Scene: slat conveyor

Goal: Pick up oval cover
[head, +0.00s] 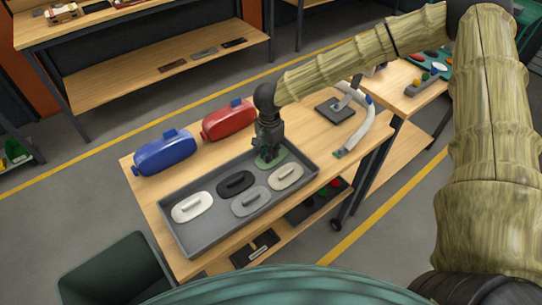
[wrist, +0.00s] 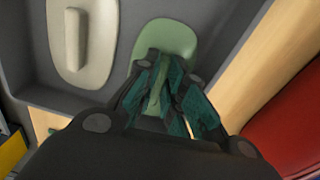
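A green oval cover (head: 264,163) with a raised grip ridge lies at the far right corner of the grey tray (head: 228,221). My gripper (head: 268,155) points down over it and hides much of it. In the wrist view the green cover (wrist: 170,35) shows beyond the fingers. The fingers (wrist: 163,68) are close together on either side of its ridge and appear closed on it. The cover looks at or very near the tray floor; any gap underneath cannot be seen. Other oval covers in the tray are white (head: 187,212), black (head: 235,187), grey (head: 249,207) and beige (head: 286,182).
A blue case (head: 165,155) and a red case (head: 229,121) stand on the table behind the tray. A curved white piece on a dark base (head: 335,110) is at the right. A dark bin (head: 115,272) stands on the floor at the front left.

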